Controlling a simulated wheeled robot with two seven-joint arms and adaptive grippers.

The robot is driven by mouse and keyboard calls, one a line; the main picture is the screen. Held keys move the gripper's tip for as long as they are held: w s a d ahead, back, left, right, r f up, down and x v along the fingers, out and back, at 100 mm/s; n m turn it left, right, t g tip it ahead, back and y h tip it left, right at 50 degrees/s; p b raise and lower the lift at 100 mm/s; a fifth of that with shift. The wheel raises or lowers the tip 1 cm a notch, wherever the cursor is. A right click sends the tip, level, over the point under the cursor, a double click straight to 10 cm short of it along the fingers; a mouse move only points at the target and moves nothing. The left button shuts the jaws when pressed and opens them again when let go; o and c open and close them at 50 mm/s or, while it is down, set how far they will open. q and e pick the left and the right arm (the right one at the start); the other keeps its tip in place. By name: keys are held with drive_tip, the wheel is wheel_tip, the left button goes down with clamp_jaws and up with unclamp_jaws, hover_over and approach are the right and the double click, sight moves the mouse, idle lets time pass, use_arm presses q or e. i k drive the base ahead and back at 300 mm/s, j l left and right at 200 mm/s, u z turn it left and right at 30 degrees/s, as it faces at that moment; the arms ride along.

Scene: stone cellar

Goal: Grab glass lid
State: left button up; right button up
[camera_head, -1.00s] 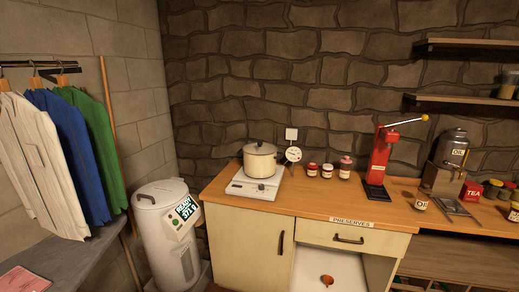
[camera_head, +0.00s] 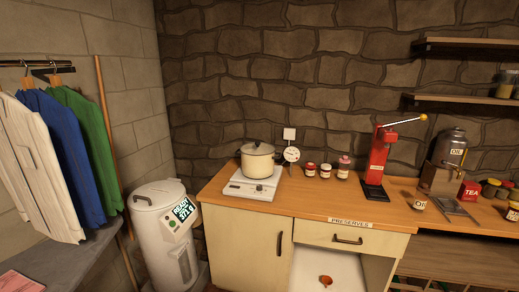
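A cream pot (camera_head: 257,164) stands on a white hot plate (camera_head: 252,187) at the left end of the wooden counter. A lid (camera_head: 257,149) sits on top of the pot; at this size I cannot tell whether it is glass. Neither of my grippers shows in the head view.
Several small jars (camera_head: 325,171) and a red press (camera_head: 378,160) stand along the counter (camera_head: 300,203). A white canister (camera_head: 164,225) with a display stands on the left, near hanging shirts (camera_head: 60,150). A small orange-brown object (camera_head: 326,281) lies in the open space below the drawer.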

sight(257, 148)
drive_tip(key=i+j+z, duration=0.2)
drive_tip(key=i, duration=0.35)
drive_tip(key=i+z, duration=0.2)
drive_tip(key=i, duration=0.4)
